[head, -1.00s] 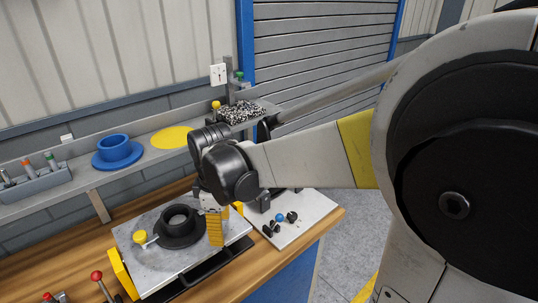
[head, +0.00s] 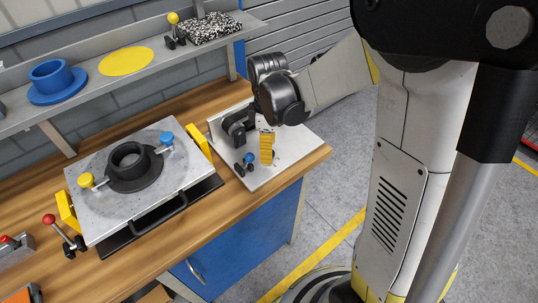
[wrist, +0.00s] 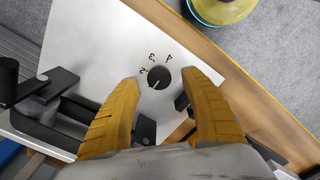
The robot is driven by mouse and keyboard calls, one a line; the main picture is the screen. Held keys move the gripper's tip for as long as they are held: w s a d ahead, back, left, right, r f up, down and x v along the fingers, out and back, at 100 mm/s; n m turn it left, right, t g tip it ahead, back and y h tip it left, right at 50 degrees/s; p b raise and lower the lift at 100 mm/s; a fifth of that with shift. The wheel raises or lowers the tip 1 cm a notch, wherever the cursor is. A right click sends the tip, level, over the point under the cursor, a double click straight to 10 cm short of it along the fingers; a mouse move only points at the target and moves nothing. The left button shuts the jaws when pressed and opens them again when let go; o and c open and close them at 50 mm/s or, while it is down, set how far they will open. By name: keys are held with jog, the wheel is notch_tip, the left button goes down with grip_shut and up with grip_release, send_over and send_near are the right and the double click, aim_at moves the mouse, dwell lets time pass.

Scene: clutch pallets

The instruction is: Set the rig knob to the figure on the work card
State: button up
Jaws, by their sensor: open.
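The rig's white plate (head: 297,152) lies at the right end of the bench. In the wrist view its round black knob (wrist: 160,77) has the figures 2, 3 and 4 around its far side. A pale mark on the knob seems to point to the lower left, below the 2. My gripper (wrist: 162,82) is open, with one yellow finger on each side of the knob and apart from it. In the head view one yellow finger (head: 266,147) hangs over the plate and the knob is hidden. No work card shows now.
A black clamp (head: 235,125) and a small blue-topped part (head: 249,158) stand on the plate left of my gripper. A grey pallet (head: 90,205) with a black ring (head: 131,160) sits to the left. The bench edge is close on the right.

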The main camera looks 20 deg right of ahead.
jog(key=shift+f, duration=0.95)
jog(key=shift+d, duration=0.1)
grip_shut()
